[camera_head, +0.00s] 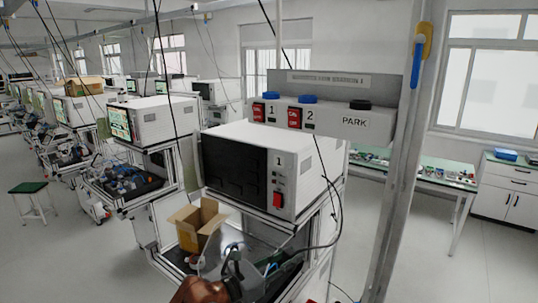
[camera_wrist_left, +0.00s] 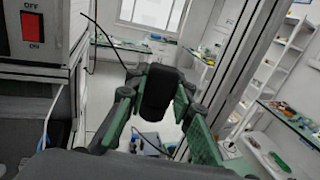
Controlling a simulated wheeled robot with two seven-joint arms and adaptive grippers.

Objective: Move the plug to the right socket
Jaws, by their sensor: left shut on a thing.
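My left gripper (camera_wrist_left: 155,100) is shut on a black plug (camera_wrist_left: 158,90), held between its green-padded fingers in the left wrist view. In the head view my left gripper (camera_head: 234,272) is low in the middle, in front of the open lower bay; the plug is hard to make out there. The socket panel (camera_head: 375,123) hangs above the white tester. It has socket 1 (camera_head: 270,95) and socket 2 (camera_head: 308,99), both with blue tops, and a black-topped PARK socket (camera_head: 360,104) at the right. The gripper is well below and left of these. My right gripper is not in view.
The white tester (camera_head: 245,165) with a red switch stands on a metal frame. An open cardboard box (camera_head: 197,223) sits in the bay below. A grey post (camera_head: 402,150) rises at the right. A dark cable runs down from the panel and loops towards the bay.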

